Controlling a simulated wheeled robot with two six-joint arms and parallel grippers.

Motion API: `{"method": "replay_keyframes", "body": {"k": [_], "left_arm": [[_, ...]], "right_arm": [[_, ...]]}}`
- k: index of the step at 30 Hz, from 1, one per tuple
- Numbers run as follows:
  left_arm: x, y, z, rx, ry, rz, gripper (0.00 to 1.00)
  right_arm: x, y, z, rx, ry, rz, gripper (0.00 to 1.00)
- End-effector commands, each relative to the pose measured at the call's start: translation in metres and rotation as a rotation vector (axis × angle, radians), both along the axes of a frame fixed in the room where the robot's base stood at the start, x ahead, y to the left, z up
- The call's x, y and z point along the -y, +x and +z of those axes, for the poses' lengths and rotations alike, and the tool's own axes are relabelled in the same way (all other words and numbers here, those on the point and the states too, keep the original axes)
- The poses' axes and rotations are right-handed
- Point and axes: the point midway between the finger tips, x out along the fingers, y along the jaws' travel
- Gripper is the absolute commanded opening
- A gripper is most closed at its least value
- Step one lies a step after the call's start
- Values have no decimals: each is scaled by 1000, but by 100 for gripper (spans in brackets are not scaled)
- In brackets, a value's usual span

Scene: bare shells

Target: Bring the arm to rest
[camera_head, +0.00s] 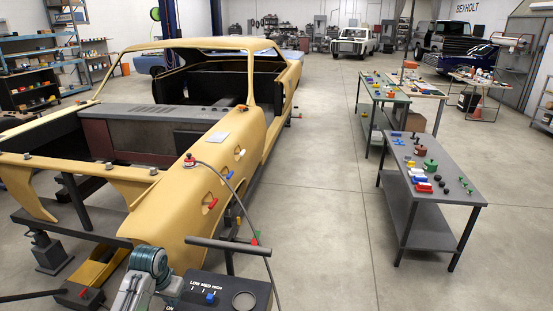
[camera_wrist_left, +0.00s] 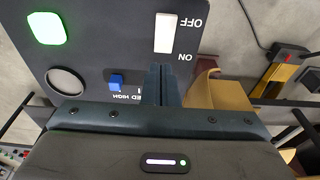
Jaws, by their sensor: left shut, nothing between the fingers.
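My left arm (camera_head: 140,280) shows at the bottom of the head view, beside a dark control box (camera_head: 240,284) marked LOW, MED and HIGH. In the left wrist view my left gripper (camera_wrist_left: 163,78) is shut and empty, its fingers together in front of the box's panel (camera_wrist_left: 112,45). The panel carries a lit green button (camera_wrist_left: 47,28), a white switch (camera_wrist_left: 166,33) marked OFF and ON, a blue knob (camera_wrist_left: 116,81) and a round ring. I cannot tell whether the fingertips touch the panel. My right gripper is in neither view.
A yellow car shell (camera_head: 170,215) fills the left, close to my arm. A cable (camera_head: 252,222) runs from its side toward the box. A grey table (camera_head: 450,190) with small coloured parts stands right. Open floor (camera_head: 325,210) lies between them.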

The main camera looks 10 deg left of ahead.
Motion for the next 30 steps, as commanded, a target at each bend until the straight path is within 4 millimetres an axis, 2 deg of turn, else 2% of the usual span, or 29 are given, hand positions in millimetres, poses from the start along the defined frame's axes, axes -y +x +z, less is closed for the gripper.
{"method": "replay_keyframes", "body": {"k": [5, 7, 11, 15, 21, 30], "left_arm": [[25, -61, -29, 19, 24, -20, 0], [36, -92, -38, 34, 35, -28, 0], [54, -149, -43, 64, 48, -33, 0], [68, -202, -38, 97, 58, -28, 0], [78, -249, -25, 126, 67, -17, 0], [85, -294, -4, 156, 75, 0, 0]], "right_arm": [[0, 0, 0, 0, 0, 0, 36], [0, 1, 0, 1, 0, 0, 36], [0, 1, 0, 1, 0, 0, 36], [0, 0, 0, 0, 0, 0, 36], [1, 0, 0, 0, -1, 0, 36], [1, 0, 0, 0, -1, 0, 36]]}}
